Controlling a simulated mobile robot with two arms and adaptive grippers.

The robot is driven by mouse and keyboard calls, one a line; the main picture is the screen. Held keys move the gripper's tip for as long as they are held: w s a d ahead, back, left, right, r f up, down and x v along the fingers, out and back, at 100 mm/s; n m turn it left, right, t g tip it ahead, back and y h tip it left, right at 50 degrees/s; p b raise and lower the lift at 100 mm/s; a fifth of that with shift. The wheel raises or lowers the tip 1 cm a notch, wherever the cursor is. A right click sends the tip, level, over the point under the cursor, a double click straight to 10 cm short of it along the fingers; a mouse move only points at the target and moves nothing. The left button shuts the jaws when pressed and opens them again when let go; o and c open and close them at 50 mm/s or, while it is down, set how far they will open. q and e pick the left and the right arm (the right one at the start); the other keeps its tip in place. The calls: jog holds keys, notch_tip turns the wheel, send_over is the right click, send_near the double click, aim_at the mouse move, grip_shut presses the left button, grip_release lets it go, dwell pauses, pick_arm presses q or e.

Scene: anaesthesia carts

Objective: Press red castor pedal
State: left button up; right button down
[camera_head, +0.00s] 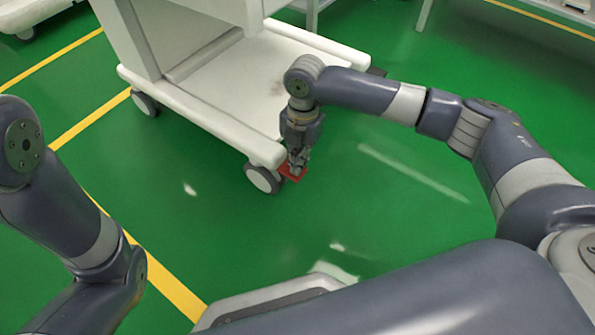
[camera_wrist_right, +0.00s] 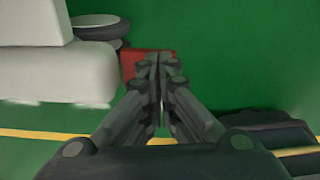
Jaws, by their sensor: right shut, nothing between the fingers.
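The red castor pedal (camera_head: 291,173) juts out at the near right corner of the white cart, beside a castor wheel (camera_head: 262,178). My right gripper (camera_head: 297,168) points down at the pedal, with its fingers shut and empty. In the right wrist view the red pedal (camera_wrist_right: 132,64) shows behind the closed fingertips (camera_wrist_right: 156,60), which hide part of it. I cannot tell whether the tips touch it. My left arm is at the left edge of the head view; its gripper is out of sight.
The white cart (camera_head: 200,112) has a low base shelf and another castor (camera_head: 146,103) at its left corner. The green floor (camera_head: 400,185) right of the cart is clear. Yellow lines (camera_head: 90,118) cross the floor at left. Other white furniture legs stand at the top.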

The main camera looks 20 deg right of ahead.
jog(key=shift+f, duration=0.95)
jog(key=shift+w+d+r+p, duration=0.2)
jog(key=shift+r+p, duration=0.05)
jog(key=shift+p, duration=0.15)
jog(key=shift+w+d+r+p, duration=0.25)
jog(key=shift+w+d+p, duration=0.6)
jog(key=shift+w, duration=0.05)
